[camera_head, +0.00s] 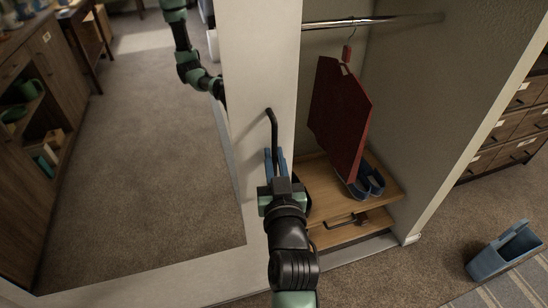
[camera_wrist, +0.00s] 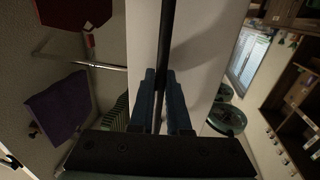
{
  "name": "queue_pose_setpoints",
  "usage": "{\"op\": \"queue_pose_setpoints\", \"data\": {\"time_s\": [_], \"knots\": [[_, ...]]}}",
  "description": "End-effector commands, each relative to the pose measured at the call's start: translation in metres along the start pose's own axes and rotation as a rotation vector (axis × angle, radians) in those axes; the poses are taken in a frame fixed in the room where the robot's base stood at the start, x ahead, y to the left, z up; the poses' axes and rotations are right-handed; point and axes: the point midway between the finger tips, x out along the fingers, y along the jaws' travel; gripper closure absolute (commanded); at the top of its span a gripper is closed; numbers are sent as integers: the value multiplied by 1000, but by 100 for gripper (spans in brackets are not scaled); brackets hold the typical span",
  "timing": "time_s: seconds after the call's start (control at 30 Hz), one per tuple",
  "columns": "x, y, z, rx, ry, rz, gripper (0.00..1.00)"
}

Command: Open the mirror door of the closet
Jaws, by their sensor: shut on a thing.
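The mirror door (camera_head: 252,70) stands at the left and centre of the head view, with a wide white frame around the mirror. The mirror reflects the carpet, furniture and my own arm. A black bar handle (camera_head: 271,125) is fixed upright on the door's right frame strip. My gripper (camera_head: 275,160) is shut on the lower part of this handle. In the wrist view, the blue fingers of my gripper (camera_wrist: 160,82) sit on either side of the handle (camera_wrist: 166,30). The closet interior (camera_head: 410,90) shows to the right of the door's edge.
Inside the closet, a red garment (camera_head: 338,115) hangs from a metal rail (camera_head: 385,21) above a wooden shelf (camera_head: 388,188) with blue shoes (camera_head: 372,180). A blue bin (camera_head: 505,250) stands on the carpet at the lower right. Drawers (camera_head: 505,125) stand beyond the closet's right wall.

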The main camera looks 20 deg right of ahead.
Motion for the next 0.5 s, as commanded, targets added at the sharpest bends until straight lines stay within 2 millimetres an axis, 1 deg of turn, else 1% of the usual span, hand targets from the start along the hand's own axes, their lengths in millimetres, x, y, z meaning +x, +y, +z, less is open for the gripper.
{"op": "queue_pose_setpoints", "data": {"time_s": [0.07,0.1,0.17,0.5], "knots": [[0,0,1,0,-2,1,100],[0,0,1,0,-1,1,84],[0,1,1,0,-1,1,73],[-2,1,0,0,0,1,73]]}}
